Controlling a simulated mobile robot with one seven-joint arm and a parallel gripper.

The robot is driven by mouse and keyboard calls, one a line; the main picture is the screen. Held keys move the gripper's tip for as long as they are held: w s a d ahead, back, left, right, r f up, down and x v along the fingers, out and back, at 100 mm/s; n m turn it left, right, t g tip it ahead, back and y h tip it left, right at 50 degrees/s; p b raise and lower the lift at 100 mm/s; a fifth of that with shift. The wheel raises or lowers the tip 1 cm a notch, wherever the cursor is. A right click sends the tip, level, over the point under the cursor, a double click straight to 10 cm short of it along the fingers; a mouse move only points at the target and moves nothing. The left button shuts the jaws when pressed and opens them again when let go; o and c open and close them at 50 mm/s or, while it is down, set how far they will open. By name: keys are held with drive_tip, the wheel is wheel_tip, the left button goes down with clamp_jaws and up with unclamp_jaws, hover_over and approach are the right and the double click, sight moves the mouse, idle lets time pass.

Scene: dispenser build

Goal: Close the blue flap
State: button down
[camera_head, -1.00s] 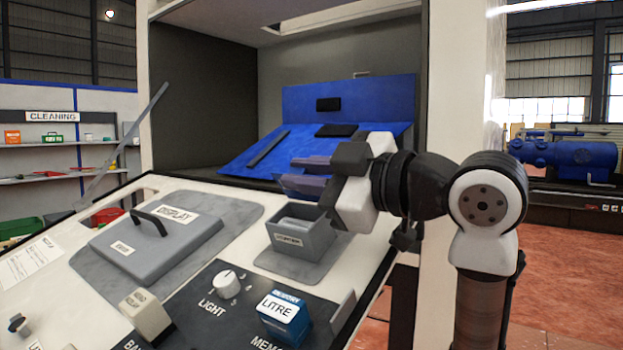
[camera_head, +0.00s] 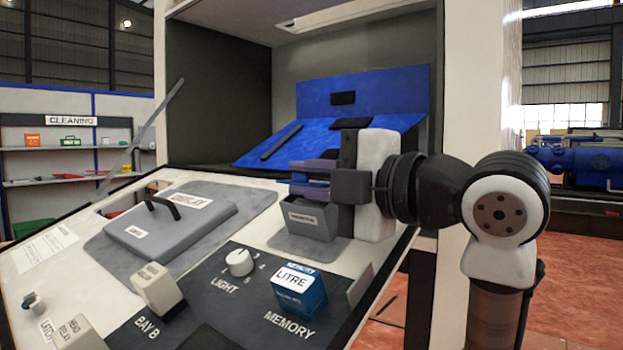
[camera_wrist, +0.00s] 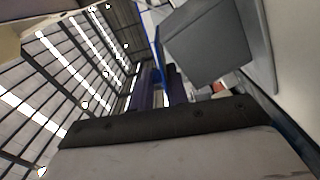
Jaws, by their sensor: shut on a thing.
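A blue flap (camera_head: 293,141) slopes down toward the console in the open recess, with a dark bar on it. A blue upright panel (camera_head: 393,95) with a black block stands behind it. My gripper (camera_head: 312,178) is in front of the flap's right part, just above a small grey bin (camera_head: 308,221). Its purple fingers are shut on a thin blue piece (camera_wrist: 160,58), which shows between them beside the grey bin in the wrist view (camera_wrist: 205,45). I cannot tell whether this piece joins the flap. My gripper hides the flap's lower right part.
The sloped console bears a grey lid (camera_head: 170,222) with a black handle, a white knob (camera_head: 239,262), a blue LITRE block (camera_head: 299,291) and a beige block (camera_head: 158,288). A white cabinet post (camera_head: 483,95) stands close behind my wrist.

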drive_tip(key=shift+n, duration=0.3)
drive_tip(key=c, duration=1.4)
unclamp_jaws()
drive_tip(key=shift+s, duration=0.1)
drive_tip(key=shift+c, duration=0.2)
drive_tip(key=shift+f, duration=0.1)
